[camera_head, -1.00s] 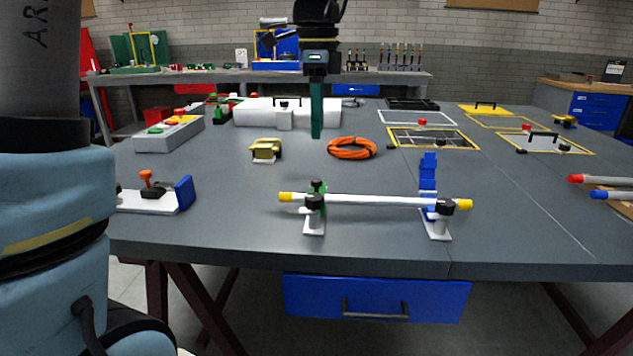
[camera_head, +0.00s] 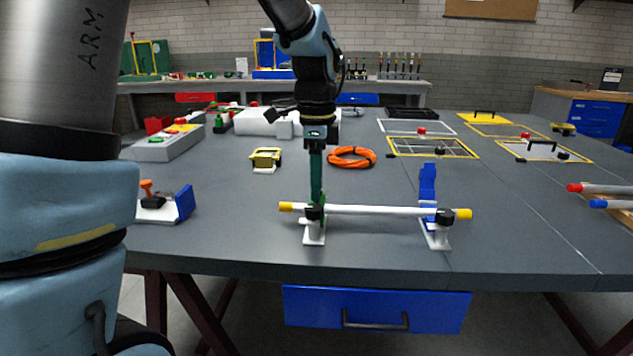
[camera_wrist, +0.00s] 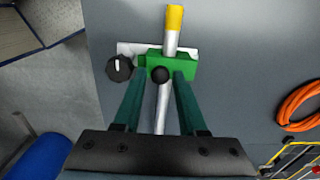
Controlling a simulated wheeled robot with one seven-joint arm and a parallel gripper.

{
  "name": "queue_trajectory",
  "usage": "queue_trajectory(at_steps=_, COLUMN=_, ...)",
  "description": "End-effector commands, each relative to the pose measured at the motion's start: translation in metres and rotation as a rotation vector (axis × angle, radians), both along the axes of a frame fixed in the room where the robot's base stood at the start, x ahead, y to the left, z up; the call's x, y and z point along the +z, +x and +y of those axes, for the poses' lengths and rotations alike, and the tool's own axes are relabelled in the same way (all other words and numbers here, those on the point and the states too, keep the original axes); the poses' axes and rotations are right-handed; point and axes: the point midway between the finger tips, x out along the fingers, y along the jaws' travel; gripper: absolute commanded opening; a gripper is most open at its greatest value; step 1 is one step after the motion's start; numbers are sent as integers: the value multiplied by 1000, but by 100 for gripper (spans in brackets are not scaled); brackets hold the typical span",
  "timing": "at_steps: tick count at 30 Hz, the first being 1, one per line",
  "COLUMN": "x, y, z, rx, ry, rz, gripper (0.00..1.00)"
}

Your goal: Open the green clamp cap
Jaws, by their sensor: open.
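The green clamp cap (camera_wrist: 187,65) lies across the white pipe near its yellow end in the wrist view, with a round black ball knob on it. In the head view only a sliver of the green cap (camera_head: 322,199) shows beside my fingers. My gripper (camera_wrist: 162,77) is open, with one finger on each side of the ball knob. I cannot tell whether the fingers touch the cap. In the head view my gripper (camera_head: 316,198) points straight down at the left clamp. A black side knob (camera_wrist: 119,67) sits left of the cap.
The white pipe (camera_head: 375,210) rests across two clamp stands. The blue clamp cap (camera_head: 428,182) stands upright at the right stand. The table front between the stands is clear.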

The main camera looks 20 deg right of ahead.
Motion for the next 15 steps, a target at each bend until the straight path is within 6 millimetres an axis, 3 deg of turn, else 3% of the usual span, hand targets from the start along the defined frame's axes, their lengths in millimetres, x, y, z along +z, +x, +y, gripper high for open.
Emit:
queue_trajectory(at_steps=1, x=0, y=0, z=0, rx=0, ry=0, rz=0, gripper=40)
queue_trajectory(at_steps=12, x=0, y=0, z=0, rx=0, ry=0, rz=0, gripper=0)
queue_trajectory(at_steps=15, x=0, y=0, z=0, rx=0, ry=0, rz=1, gripper=0)
